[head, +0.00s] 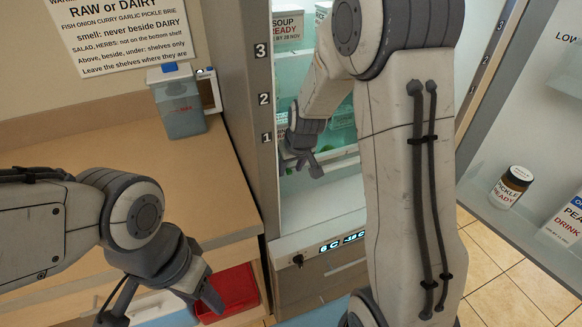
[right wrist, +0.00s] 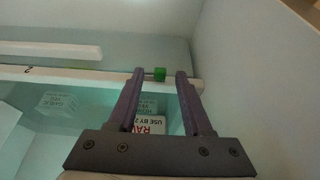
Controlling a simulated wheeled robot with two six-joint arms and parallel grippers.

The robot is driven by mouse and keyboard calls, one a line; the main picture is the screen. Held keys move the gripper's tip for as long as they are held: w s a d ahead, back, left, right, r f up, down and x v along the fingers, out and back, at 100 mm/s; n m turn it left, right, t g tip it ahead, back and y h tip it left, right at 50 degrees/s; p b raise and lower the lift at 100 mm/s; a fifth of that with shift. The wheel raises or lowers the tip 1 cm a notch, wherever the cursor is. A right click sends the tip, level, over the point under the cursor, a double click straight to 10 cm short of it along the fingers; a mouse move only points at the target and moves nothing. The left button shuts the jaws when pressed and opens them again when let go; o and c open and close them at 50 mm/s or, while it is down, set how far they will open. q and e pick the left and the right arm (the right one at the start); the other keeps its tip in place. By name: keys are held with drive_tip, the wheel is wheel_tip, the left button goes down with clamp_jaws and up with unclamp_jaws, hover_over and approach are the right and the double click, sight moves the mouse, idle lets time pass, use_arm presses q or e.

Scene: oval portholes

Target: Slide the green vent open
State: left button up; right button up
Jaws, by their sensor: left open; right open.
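The green vent shows as a small green tab (right wrist: 159,74) on a pale shelf edge in the right wrist view. My right gripper (right wrist: 160,76) is open, with one finger on each side of the tab; I cannot tell whether either finger touches it. In the head view my right gripper (head: 303,164) is inside the open fridge, near the lower shelves, and my arm hides part of the interior. My left gripper (head: 160,304) is open and empty, low in front of the wooden counter.
The fridge door (head: 520,165) stands open at the right, with a pickle jar (head: 512,187) on it. Labelled packs (right wrist: 150,124) lie below the shelf edge in the right wrist view. A lidded container (head: 179,105) stands on the counter (head: 130,160). A red bin (head: 232,290) is below.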

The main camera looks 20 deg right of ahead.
clamp_jaws()
idle(1.3)
